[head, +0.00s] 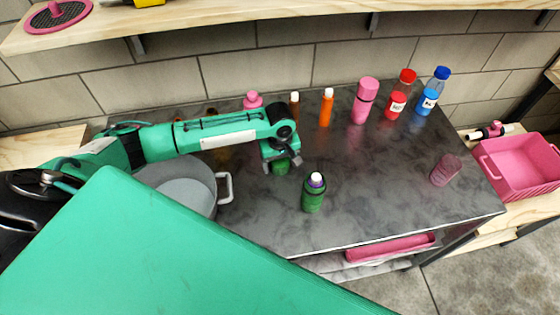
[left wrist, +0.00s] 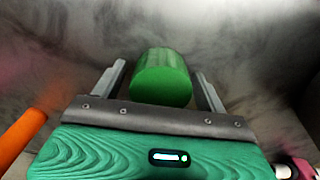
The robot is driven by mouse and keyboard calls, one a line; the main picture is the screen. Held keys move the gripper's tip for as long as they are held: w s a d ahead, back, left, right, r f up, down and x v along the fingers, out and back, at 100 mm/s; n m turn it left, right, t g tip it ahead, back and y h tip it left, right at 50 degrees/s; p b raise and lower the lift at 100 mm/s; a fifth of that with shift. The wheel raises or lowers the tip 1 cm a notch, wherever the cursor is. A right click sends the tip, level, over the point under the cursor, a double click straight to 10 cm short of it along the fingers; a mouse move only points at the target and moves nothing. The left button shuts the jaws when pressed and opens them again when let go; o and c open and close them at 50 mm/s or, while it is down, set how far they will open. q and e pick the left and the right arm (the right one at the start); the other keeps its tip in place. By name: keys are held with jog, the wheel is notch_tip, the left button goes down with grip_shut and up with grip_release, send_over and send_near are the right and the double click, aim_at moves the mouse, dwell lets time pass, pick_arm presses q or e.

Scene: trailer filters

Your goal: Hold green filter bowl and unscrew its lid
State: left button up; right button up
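A plain green cylinder (head: 280,168), which looks like the green filter bowl, stands on the dark countertop. My left gripper (head: 282,162) is over it and hides part of it. In the left wrist view the green cylinder (left wrist: 162,80) lies between the two fingers of my left gripper (left wrist: 162,72). The fingers are apart, with a gap showing beside the cylinder, so the gripper is open. I cannot make out a lid on the cylinder. A green bottle (head: 313,195) with a pale purple top stands apart, to the right and nearer. My right gripper is not in view.
A grey pot (head: 175,180) with white handles stands left under my arm. Orange (head: 326,108), pink (head: 364,100), red (head: 400,95) and blue (head: 432,92) bottles line the back. A pink cup (head: 445,170) is right, beside clear countertop. A pink crate (head: 520,165) is beyond.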

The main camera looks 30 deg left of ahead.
pick_arm(q)
jog(key=shift+r, duration=0.1)
notch_tip(320, 180, up, 12)
jog(key=b, duration=0.1)
dwell(0.5)
jog(key=shift+r, duration=0.1)
